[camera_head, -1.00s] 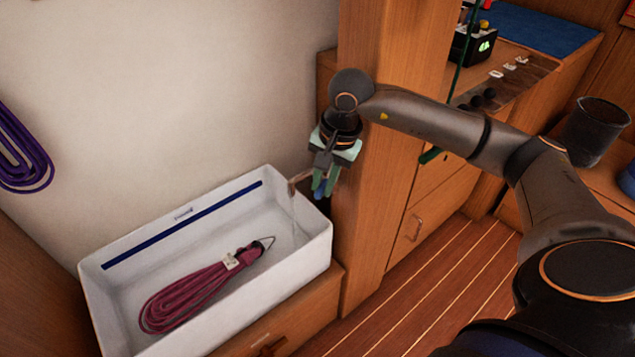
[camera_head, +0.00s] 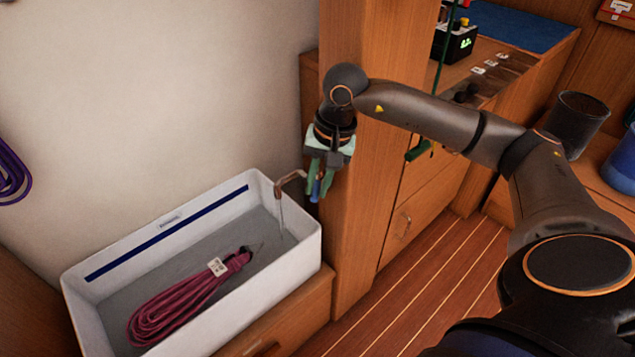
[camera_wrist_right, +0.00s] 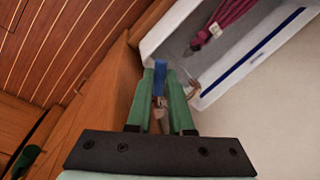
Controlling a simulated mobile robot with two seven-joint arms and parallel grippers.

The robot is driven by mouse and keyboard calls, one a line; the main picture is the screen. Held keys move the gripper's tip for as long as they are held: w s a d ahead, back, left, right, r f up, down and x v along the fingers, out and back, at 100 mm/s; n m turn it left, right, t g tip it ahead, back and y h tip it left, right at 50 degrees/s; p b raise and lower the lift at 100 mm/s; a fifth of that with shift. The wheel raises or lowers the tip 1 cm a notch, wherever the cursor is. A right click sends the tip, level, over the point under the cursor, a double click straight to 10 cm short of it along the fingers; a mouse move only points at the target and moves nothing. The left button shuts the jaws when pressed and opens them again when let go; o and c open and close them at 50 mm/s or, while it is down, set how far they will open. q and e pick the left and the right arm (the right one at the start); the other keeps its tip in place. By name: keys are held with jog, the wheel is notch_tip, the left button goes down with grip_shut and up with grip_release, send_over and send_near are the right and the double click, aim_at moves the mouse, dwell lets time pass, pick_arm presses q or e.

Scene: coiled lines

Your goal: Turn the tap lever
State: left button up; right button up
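The tap has a brown curved spout (camera_head: 290,179) over the right end of a white tub (camera_head: 285,270), beside a wooden post. A thin pale line hangs below the spout and looks like a stream of water. The blue tap lever (camera_head: 316,188) is between the green fingers of my right gripper (camera_head: 318,187). In the right wrist view the lever (camera_wrist_right: 160,76) fills the narrow gap between the fingertips (camera_wrist_right: 161,84), and the gripper looks shut on it. The fingers hide part of the tap body. My left gripper is not in view.
A magenta coiled rope (camera_head: 185,302) with a white tag lies in the tub. A wooden post (camera_head: 355,225) stands just right of the tap. A purple coil (camera_head: 12,175) hangs at the left. Drawers and a counter stand behind my right arm.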

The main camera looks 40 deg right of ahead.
jog(key=o, duration=0.4)
jog(key=shift+o, duration=0.2)
notch_tip(320, 180, up, 12)
jog(key=s+d+p, duration=0.1)
jog(key=p, duration=0.1)
jog(key=shift+s+d+r, duration=0.2)
jog(key=shift+s+d, duration=0.15)
